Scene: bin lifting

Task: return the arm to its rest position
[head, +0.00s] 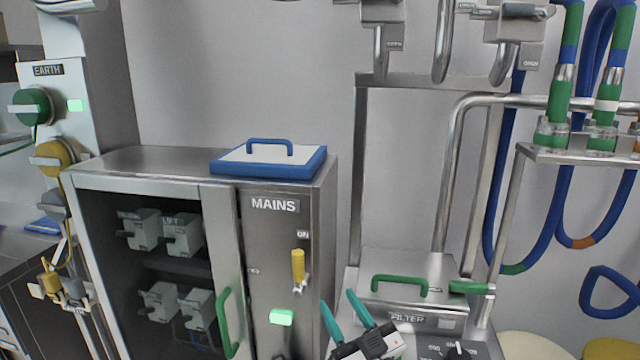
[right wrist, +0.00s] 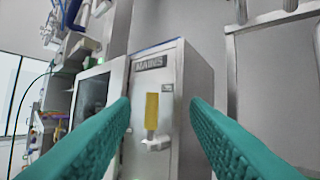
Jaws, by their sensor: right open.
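My right gripper (head: 345,312) shows at the bottom centre of the head view, its two teal fingers apart and nothing between them. It is in front of the filter box (head: 440,319) and to the right of the MAINS cabinet (head: 270,230). In the right wrist view the teal fingers (right wrist: 160,125) stand wide on either side, with the MAINS cabinet and its yellow switch handle (right wrist: 152,110) seen between them at a distance. The yellow handle (head: 298,266) points up in the head view, above a lit green lamp (head: 281,317). My left gripper is not in view.
A blue-rimmed lid (head: 268,161) lies on the cabinet top. The cabinet's glass door has a green handle (head: 227,322). The EARTH column (head: 75,110) stands at left. Metal pipes (head: 455,170) and blue hoses (head: 500,180) fill the right. Bare wall (head: 240,70) is behind.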

